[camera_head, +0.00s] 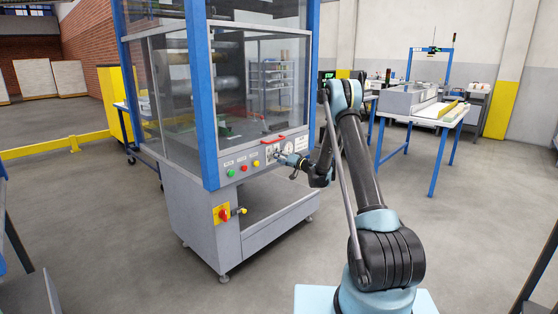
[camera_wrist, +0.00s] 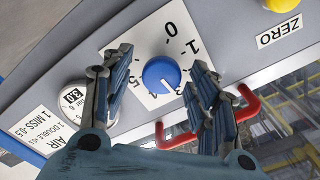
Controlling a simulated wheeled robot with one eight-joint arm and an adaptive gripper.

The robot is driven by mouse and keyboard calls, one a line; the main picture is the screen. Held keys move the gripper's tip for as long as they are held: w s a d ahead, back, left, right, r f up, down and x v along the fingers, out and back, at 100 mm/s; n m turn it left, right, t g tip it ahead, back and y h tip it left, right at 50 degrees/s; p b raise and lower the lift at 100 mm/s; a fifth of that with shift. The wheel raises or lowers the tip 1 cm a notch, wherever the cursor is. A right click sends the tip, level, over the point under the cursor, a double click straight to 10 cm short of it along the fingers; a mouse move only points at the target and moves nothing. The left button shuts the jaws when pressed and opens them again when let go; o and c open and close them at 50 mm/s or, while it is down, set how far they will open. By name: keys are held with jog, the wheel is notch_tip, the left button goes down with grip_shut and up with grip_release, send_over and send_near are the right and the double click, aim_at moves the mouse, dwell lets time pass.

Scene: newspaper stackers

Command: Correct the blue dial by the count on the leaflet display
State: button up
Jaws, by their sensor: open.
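The blue dial (camera_wrist: 161,74) sits on a white scale plate (camera_wrist: 182,40) with black numbers, including 0 and 1, on the grey machine panel in the wrist view. A small white mark shows on its lower edge; the number it meets is unclear. My gripper (camera_wrist: 158,70) is open, one finger on each side of the dial, with visible gaps between them. In the head view my gripper (camera_head: 286,160) is at the panel's right part and hides the dial. A small dark screen with green marks (camera_head: 327,75) stands behind my arm; I cannot read it or tell if it is the leaflet display.
A red handle (camera_wrist: 246,106) lies close by the right finger. A yellow button (camera_wrist: 277,4) sits above a ZERO label. A round gauge (camera_wrist: 73,97) and an AIR label are at the left. Green, red and yellow buttons (camera_head: 243,168) line the panel. Open floor lies around the machine.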

jog(key=v, duration=1.2)
jog(key=shift+f, duration=0.1)
jog(key=s+d+n, duration=0.1)
jog(key=s+d, duration=0.2)
jog(key=d, duration=0.1)
jog(key=x, duration=1.7)
jog(key=shift+a, duration=0.15)
jog(key=shift+s, duration=0.1)
jog(key=c, duration=1.1)
